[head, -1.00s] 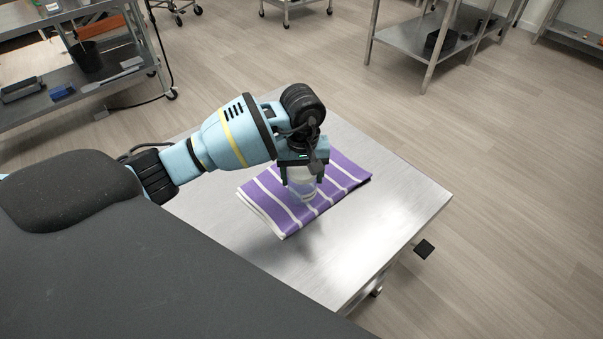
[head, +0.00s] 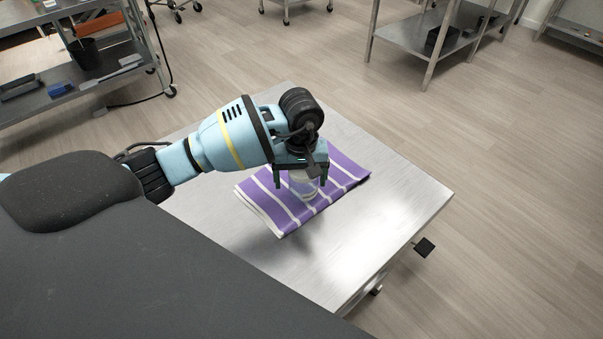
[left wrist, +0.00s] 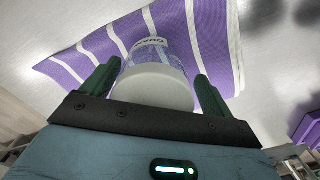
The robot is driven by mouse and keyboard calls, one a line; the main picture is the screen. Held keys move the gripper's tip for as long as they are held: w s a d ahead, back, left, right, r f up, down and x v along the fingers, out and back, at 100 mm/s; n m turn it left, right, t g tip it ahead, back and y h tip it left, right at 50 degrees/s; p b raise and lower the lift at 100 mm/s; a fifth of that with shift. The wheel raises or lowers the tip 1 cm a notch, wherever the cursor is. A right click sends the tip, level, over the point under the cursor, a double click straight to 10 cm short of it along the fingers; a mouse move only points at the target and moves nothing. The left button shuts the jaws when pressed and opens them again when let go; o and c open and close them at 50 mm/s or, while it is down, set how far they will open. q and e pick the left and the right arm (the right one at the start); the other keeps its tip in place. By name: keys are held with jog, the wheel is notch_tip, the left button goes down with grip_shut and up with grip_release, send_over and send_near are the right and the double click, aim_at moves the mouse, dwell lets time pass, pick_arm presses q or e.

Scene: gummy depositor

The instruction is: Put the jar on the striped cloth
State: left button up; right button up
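The jar (head: 303,189) is clear with a pale lid. It stands on the purple-and-white striped cloth (head: 346,176), near the cloth's middle. My left gripper (head: 302,183) is over the jar from above, its two fingers spread on either side of it. In the left wrist view the jar's white lid (left wrist: 155,86) and labelled side lie between the fingers, with a gap on both sides. The left gripper is open. The jar's top is partly hidden by the gripper in the head view. My right gripper is not in view.
The cloth lies on a metal table (head: 390,225) with bare surface around it. A shelf cart (head: 110,85) with a black cup (head: 85,54) stands at the upper left. Another metal rack (head: 415,45) stands at the back, with open floor to the right.

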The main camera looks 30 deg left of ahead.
pick_arm(q)
notch_tip(320, 180, up, 14)
jog(key=shift+f, duration=0.1)
dwell(0.6)
jog(key=shift+d, duration=0.1)
